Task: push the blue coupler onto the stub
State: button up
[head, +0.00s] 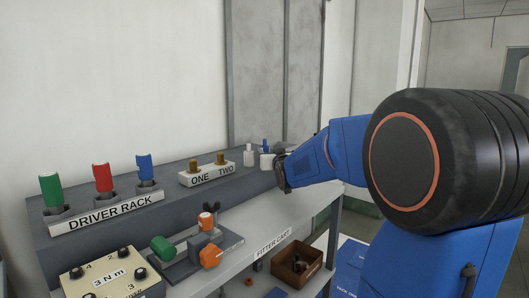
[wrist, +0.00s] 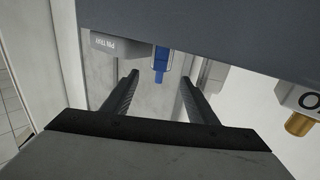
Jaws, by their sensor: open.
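A small blue piece (head: 266,145), which may be the blue coupler, stands upright at the right end of the grey shelf, by a white holder. In the wrist view, which is upside down, the blue piece (wrist: 160,63) shows in the gap just beyond the fingertips. My gripper (wrist: 159,78) is open and empty, its fingers apart on either side of the line to it; contact is not visible. In the head view my gripper (head: 282,173) is at the shelf's right end, fingers mostly hidden. Two brass stubs (head: 194,165) (head: 220,158) stand on the block marked ONE and TWO.
The driver rack (head: 108,214) holds green, red and blue-handled drivers. A clamp fixture with green and orange parts (head: 205,250) and a 3 N m box (head: 112,276) stand on the lower bench. A pin tray label (wrist: 117,46) is near the blue piece. A brown bin (head: 297,265) sits below.

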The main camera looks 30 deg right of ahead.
aim_at(265, 146)
jog(key=shift+x, duration=4.25)
jog(key=shift+c, duration=0.7)
jog(key=c, duration=1)
